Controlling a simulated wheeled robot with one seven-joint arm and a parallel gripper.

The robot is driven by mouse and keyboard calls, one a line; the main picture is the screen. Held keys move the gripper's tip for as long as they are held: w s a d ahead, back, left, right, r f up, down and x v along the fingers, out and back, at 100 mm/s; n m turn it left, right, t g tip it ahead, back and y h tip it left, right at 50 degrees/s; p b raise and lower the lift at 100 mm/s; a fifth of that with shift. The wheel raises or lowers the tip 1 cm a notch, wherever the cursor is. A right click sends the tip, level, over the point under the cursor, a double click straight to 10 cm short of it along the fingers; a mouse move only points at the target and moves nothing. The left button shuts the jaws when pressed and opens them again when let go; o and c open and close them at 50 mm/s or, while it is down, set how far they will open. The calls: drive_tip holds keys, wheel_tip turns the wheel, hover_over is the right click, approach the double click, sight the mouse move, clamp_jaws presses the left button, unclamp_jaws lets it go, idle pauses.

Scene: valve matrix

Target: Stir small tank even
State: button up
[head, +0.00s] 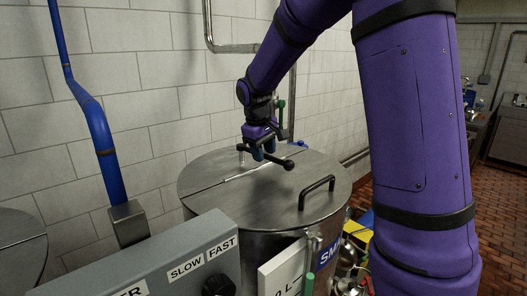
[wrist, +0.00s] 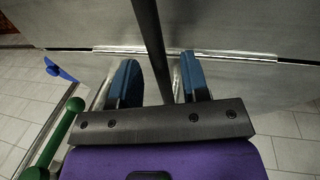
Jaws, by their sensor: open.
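The small tank (head: 325,225), a round steel vessel with a blue label reading "SM", stands in the middle of the head view. Its flat steel lid (head: 240,195) is closed. A black bar with a round knob (head: 289,165) sits above the lid, close to my gripper (head: 263,152). In the wrist view, a dark bar (wrist: 151,38) runs between the two blue fingers of my gripper (wrist: 160,78). The fingers are apart, with gaps visible on both sides of the bar.
A black lid handle (head: 317,192) stands at the lid's right. A grey control box (head: 155,265) marked SLOW and FAST, with a black knob (head: 218,284), is in front. A blue pipe (head: 97,125) rises at left. A tiled wall stands behind the tank.

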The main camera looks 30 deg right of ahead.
clamp_jaws()
